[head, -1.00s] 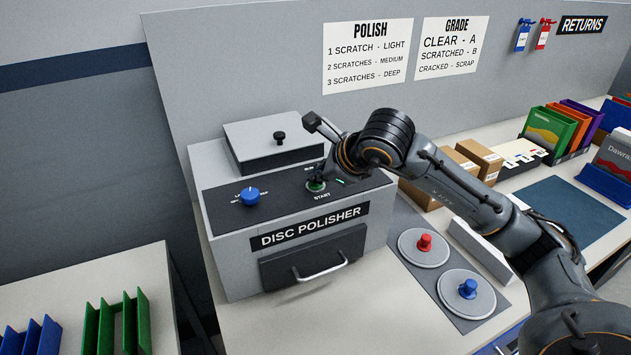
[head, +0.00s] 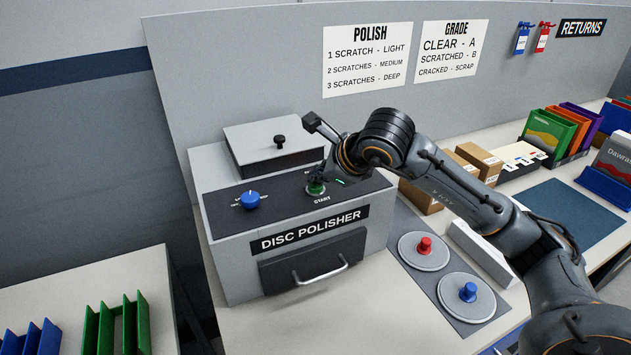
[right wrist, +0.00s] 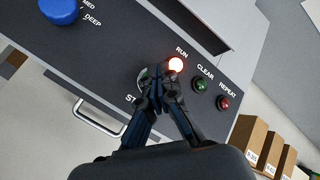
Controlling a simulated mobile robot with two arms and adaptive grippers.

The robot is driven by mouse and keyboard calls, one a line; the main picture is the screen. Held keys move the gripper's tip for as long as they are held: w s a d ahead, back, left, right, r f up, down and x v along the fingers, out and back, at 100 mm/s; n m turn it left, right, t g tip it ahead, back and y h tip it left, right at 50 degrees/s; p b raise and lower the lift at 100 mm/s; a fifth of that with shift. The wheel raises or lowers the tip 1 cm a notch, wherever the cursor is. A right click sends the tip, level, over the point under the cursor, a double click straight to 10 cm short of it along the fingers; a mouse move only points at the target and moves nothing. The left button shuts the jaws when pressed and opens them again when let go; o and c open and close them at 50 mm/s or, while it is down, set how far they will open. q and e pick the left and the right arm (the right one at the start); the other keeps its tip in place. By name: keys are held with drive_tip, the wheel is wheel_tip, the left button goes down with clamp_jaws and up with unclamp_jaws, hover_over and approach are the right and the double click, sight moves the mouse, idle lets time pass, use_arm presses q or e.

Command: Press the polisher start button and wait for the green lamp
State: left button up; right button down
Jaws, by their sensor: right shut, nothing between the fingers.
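The grey disc polisher (head: 230,268) stands on the bench, with a dark sloping top panel. Its green START button (head: 316,189) is partly hidden under my right gripper (head: 317,178). In the right wrist view my right gripper (right wrist: 157,88) is shut and empty, its fingertips over the button, whose edge (right wrist: 143,82) just shows; I cannot tell whether it is pressed in. The RUN lamp (right wrist: 176,65) glows bright whitish-pink. The CLEAR lamp (right wrist: 200,84) is dark green and the REPEAT lamp (right wrist: 223,103) dark red; both look unlit. My left gripper is out of view.
A blue dial (head: 250,199) sits left on the panel, and a lid with a black knob (head: 279,138) behind. A drawer handle (head: 320,272) juts from the front. Two round discs with red (head: 424,245) and blue (head: 468,291) knobs lie to the right, near cardboard boxes (head: 478,158).

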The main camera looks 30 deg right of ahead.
sight(319, 187)
drive_tip(key=shift+r, duration=0.7)
drive_tip(key=shift+r+p, duration=0.1)
drive_tip(key=shift+p, duration=0.2)
drive_tip(key=shift+r+p, duration=1.5)
drive_tip(key=shift+r, duration=0.95)
drive_tip(key=shift+f, duration=0.15)
